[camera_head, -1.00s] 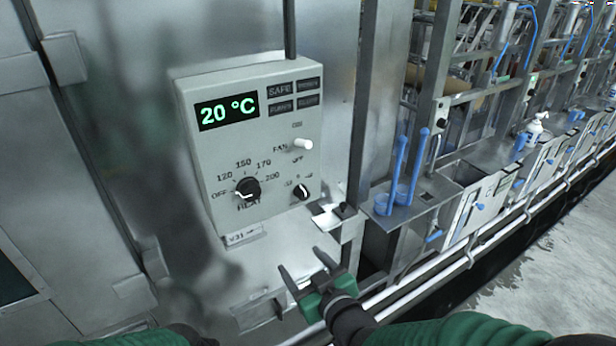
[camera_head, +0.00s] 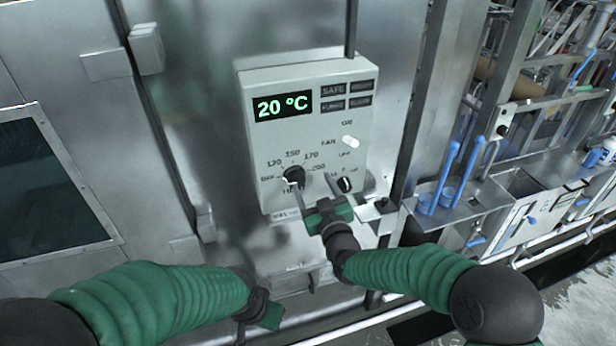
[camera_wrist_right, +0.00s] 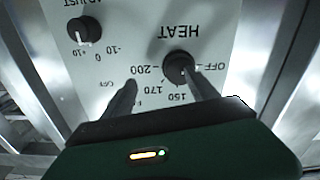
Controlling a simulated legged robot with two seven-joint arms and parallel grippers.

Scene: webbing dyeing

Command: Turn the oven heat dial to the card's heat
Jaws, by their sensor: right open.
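The oven control box (camera_head: 250,150) is light grey, and its display (camera_head: 283,105) reads 20 °C. The black heat dial (camera_head: 293,174) sits low on it, its white pointer towards OFF; marks run 120, 150, 170, 200. The dial shows upside down in the right wrist view (camera_wrist_right: 178,66). My right gripper (camera_head: 314,183) is open in front of the panel. One finger overlaps the heat dial's edge, the other is over bare panel beside it; contact cannot be told. My left gripper (camera_head: 264,314) is low, its fingers not clear. No heat card is readable.
A small adjust knob (camera_head: 344,185) is right of the heat dial, and a white fan switch (camera_head: 350,141) is above it. Several dark buttons are top right. Blue-handled tools (camera_head: 447,175) stand on a steel shelf to the right.

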